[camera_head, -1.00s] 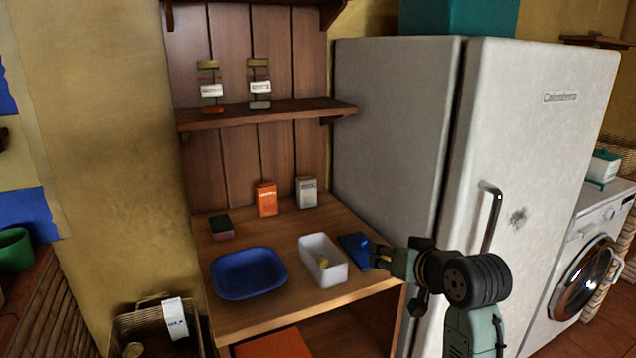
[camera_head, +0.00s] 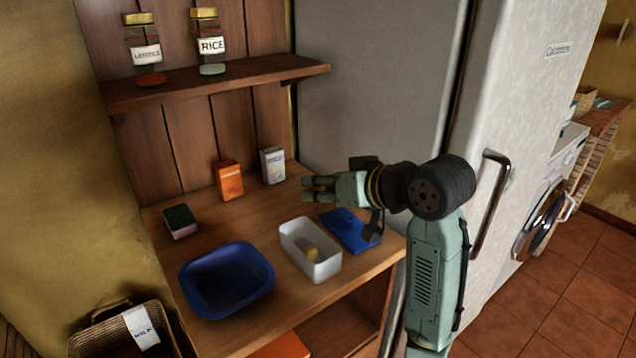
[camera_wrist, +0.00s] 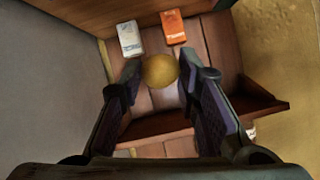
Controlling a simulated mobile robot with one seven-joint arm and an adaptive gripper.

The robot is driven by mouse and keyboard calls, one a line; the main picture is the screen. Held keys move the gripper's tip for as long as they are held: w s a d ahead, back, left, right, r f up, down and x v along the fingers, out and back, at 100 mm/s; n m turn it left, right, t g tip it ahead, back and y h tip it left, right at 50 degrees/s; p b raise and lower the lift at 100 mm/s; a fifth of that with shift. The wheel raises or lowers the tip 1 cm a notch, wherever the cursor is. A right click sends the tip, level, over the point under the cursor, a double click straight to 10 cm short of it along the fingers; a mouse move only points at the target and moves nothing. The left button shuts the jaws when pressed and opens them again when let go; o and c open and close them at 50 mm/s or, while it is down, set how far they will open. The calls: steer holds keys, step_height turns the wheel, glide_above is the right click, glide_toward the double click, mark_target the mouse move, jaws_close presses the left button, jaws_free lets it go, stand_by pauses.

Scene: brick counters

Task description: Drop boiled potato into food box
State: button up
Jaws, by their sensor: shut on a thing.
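My gripper (camera_head: 318,189) is over the counter, above and behind the white food box (camera_head: 292,248), with its fingers pointing left. In the wrist view my gripper (camera_wrist: 160,82) is closed on a round yellow-brown boiled potato (camera_wrist: 159,70) between its fingertips. I cannot make out this held potato in the head view. The food box is open and stands upright on the counter. A small yellow piece (camera_head: 312,254) lies inside it, toward its front end. A flat blue piece, perhaps the lid (camera_head: 346,230), lies just right of the box.
A blue bowl (camera_head: 226,279) stands left of the box. An orange carton (camera_head: 229,181), a white carton (camera_head: 273,165) and a sponge (camera_head: 181,221) stand farther back. A shelf (camera_head: 220,84) with two jars hangs above. The fridge (camera_head: 520,120) is at the right.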

step_height(320, 180, down, 5)
steer(key=b, duration=0.4)
steer(key=shift+f, duration=0.2)
steer(key=o, duration=1.2)
steer(key=v, duration=1.2)
